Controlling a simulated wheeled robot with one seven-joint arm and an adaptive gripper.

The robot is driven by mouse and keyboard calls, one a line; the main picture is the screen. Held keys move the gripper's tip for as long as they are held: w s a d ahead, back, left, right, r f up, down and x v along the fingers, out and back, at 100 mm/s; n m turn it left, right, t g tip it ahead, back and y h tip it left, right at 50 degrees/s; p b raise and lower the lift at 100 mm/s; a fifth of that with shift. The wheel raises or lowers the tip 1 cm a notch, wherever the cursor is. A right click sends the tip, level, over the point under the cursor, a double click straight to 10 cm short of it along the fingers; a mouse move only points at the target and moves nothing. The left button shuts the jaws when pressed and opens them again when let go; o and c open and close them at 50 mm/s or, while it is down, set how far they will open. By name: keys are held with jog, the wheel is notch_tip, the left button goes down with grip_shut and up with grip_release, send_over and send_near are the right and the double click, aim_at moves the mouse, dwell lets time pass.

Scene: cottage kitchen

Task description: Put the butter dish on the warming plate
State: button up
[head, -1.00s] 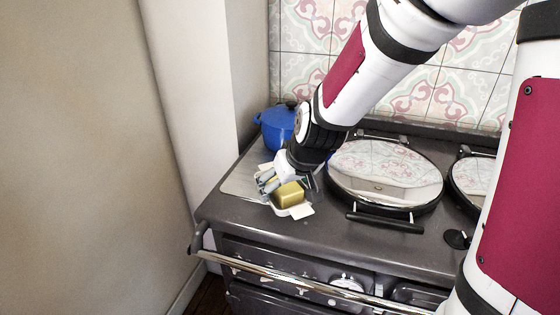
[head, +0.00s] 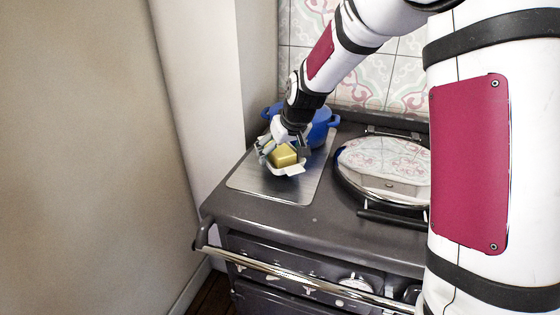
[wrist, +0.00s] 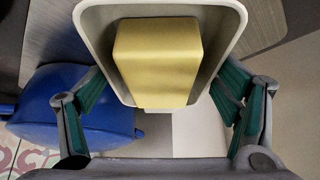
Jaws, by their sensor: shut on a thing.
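The butter dish (head: 290,170) is a white dish with a yellow block of butter (head: 283,155) in it. My gripper (head: 284,150) is shut on the dish. In the wrist view the dish (wrist: 238,22) is between the green-padded fingers, with the butter (wrist: 158,55) facing the camera. The warming plate (head: 268,187) is the flat, bare silver metal plate on the left end of the range top. In the head view the dish appears over the back part of this plate. I cannot tell whether its underside touches the plate.
A blue pot (head: 323,125) stands close behind the dish, and it also shows in the wrist view (wrist: 65,105). A round shiny hob lid (head: 385,165) is to the right. A rail (head: 290,280) runs along the range's front. The plate's front part is clear.

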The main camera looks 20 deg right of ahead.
jog(key=shift+w, duration=0.2)
jog(key=shift+f, duration=1.7)
jog(key=shift+f, duration=0.15)
jog(key=o, duration=1.3)
jog(key=shift+r, duration=0.2)
jog(key=p+v, duration=0.1)
jog(key=v, duration=1.1)
